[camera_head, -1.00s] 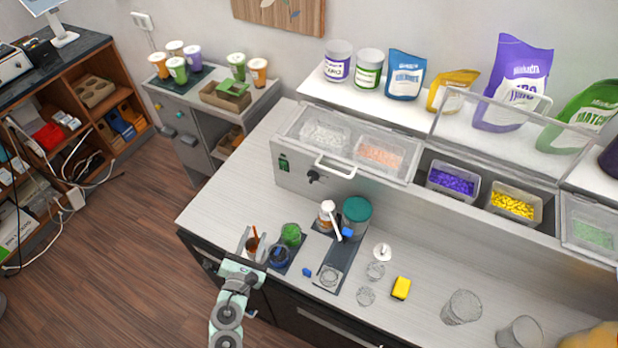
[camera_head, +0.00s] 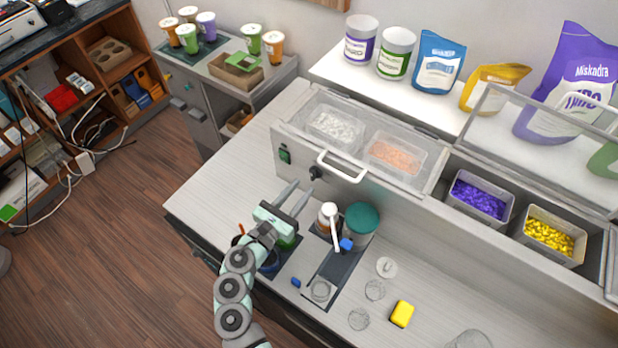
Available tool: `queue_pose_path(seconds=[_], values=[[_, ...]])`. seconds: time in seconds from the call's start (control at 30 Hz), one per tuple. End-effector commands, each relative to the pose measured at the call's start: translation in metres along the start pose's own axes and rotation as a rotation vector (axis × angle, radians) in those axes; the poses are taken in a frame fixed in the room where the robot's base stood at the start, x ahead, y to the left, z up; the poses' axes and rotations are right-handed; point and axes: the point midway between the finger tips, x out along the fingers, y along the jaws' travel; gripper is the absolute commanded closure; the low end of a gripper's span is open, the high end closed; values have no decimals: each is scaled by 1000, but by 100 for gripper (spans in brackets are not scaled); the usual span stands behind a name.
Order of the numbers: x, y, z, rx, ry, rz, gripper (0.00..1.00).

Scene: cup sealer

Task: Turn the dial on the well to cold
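The well is a long light-coloured unit along the back of the counter, with its front wall (camera_head: 420,208) facing me. A small black dial (camera_head: 317,173) sits on this front wall near its left end, just left of a white lid handle (camera_head: 341,167). A green switch (camera_head: 284,154) is left of the dial. My gripper (camera_head: 297,196) is over the counter, below and slightly left of the dial. Its two fingers are spread apart, point up toward the dial and hold nothing. They appear apart from the dial. The dial's setting is too small to read.
A white bottle (camera_head: 328,218) and a teal-lidded jar (camera_head: 361,220) stand just right of my gripper. My arm partly hides a green cup and other items. A yellow sponge (camera_head: 402,314) lies at the front right. The counter's left part (camera_head: 215,190) is clear.

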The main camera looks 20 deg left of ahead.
Motion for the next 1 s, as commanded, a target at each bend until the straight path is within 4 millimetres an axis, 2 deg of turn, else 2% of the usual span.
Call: queue_pose_path(seconds=[0.1,0.23,0.4,0.63,1.0], values=[[21,-1,1,0,1,-2,68],[35,0,0,1,1,-1,68],[42,0,-1,0,2,0,68],[42,0,-1,1,2,1,68],[42,0,-1,1,2,2,98]])
